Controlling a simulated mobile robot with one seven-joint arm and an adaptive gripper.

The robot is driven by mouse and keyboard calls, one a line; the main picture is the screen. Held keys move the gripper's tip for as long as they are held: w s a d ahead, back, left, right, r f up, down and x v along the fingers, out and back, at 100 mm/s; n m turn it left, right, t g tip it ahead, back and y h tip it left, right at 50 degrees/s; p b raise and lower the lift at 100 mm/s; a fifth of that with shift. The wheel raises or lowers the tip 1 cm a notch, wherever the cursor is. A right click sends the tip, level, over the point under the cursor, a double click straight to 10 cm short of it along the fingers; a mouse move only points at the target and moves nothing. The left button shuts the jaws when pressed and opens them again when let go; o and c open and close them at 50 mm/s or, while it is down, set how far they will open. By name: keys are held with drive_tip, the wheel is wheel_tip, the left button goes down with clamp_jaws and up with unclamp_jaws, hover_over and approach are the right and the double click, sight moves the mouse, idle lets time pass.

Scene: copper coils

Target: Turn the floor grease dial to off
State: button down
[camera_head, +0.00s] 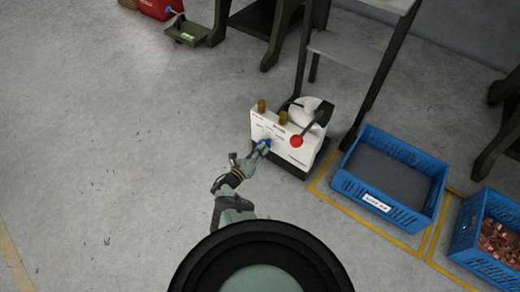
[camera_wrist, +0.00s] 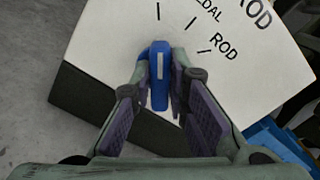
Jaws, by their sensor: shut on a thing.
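The grease unit (camera_head: 306,149) is a cream-white box on a dark base on the floor, with brown knobs on top and a red-ended lever. Its blue dial (camera_wrist: 159,62) has a white pointer line and sits on the white face (camera_wrist: 110,40), with black tick marks and the words "ROD" and a partly hidden "…DAL". In the wrist view the pointer line runs nearly straight up the picture. My gripper (camera_wrist: 160,85) is shut on the blue dial, one purple-padded finger on each side. In the head view my gripper (camera_head: 262,147) reaches the front of the box. No "off" label is readable.
A blue crate (camera_head: 421,220) with a dark grey inside stands right of the unit. Another blue crate (camera_head: 468,246) holds copper pieces. Dark machine legs (camera_head: 376,92) stand behind the unit. A red can (camera_head: 160,8) is at the upper left. The floor at left is clear.

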idle(0.3)
drive_tip(key=c, duration=1.6)
unclamp_jaws()
drive_tip(key=shift+o, duration=0.2)
drive_tip(key=v, duration=0.7)
drive_tip(key=shift+s, duration=0.15)
drive_tip(key=shift+a, duration=0.15)
